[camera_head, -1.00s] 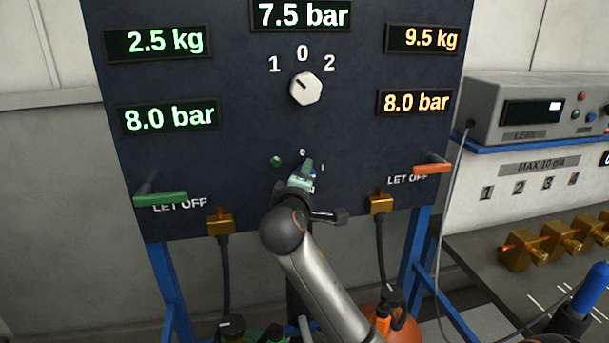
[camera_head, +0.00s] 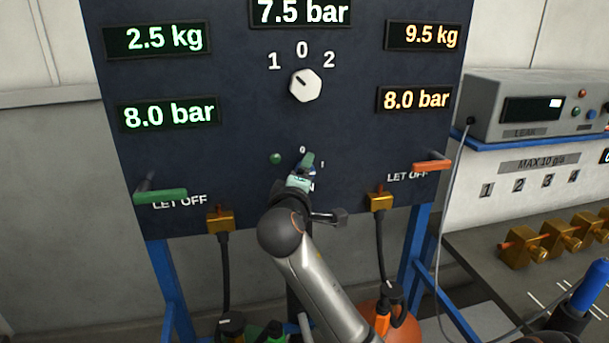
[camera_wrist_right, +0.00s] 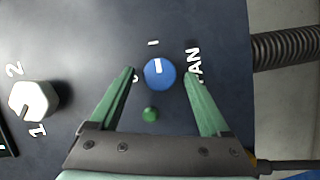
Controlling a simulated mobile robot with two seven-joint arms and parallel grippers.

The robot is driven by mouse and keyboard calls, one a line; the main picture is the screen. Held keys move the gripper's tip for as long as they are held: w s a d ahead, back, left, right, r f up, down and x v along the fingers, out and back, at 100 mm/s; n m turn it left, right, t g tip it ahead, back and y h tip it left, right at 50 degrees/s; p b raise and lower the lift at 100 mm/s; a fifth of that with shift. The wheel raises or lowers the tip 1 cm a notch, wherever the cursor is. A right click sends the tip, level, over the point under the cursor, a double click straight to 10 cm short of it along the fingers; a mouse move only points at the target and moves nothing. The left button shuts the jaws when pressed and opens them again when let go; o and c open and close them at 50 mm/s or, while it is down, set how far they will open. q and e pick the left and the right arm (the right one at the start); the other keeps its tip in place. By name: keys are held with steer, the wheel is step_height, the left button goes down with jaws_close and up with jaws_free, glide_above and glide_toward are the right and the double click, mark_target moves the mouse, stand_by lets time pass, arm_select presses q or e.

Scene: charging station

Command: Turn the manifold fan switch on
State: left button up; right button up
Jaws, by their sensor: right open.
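The manifold fan switch (camera_wrist_right: 159,74) is a round blue knob with a white pointer mark on the dark panel. In the right wrist view the mark points up toward the "I" label, with "0" to the left and "FAN" to the right. My right gripper (camera_wrist_right: 161,72) is open, its green fingers on either side of the knob with gaps showing. In the head view this gripper (camera_head: 306,166) is at the panel and hides most of the knob. My left gripper is in no view.
A green lamp (camera_wrist_right: 151,114) sits beside the knob. The white 1-0-2 selector (camera_head: 306,85) is above. A green handle (camera_head: 160,197) and a red handle (camera_head: 432,166) stick out at the panel's sides. Brass fittings (camera_head: 378,203) with hoses are below.

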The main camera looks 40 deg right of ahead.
steer(key=v, duration=1.1)
steer(key=shift+s+a, duration=0.1)
steer(key=shift+s, duration=0.05)
